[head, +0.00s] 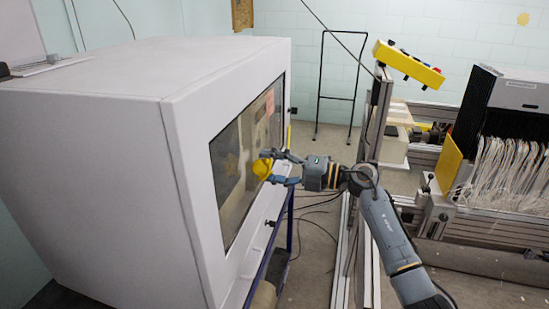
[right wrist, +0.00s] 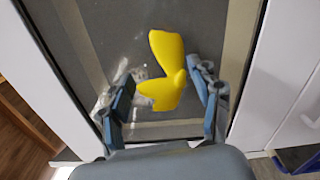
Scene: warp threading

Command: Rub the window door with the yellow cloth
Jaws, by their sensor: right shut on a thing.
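The yellow cloth (head: 261,168) is bunched between the fingers of my right gripper (head: 277,172), in front of the window door (head: 238,205) of the big white cabinet. In the right wrist view the cloth (right wrist: 166,50) spreads beyond the fingers of my right gripper (right wrist: 165,90) over the dark glass (right wrist: 110,25). It appears to be at the glass, but I cannot tell whether it touches. Pale smudges (right wrist: 138,73) show on the glass beside the cloth. My left gripper is not in view.
The white cabinet (head: 110,100) fills the left side. A metal frame with a yellow control box (head: 408,64) and a machine with many white threads (head: 510,175) stand on the right. Cables lie on the floor (head: 318,240) between them.

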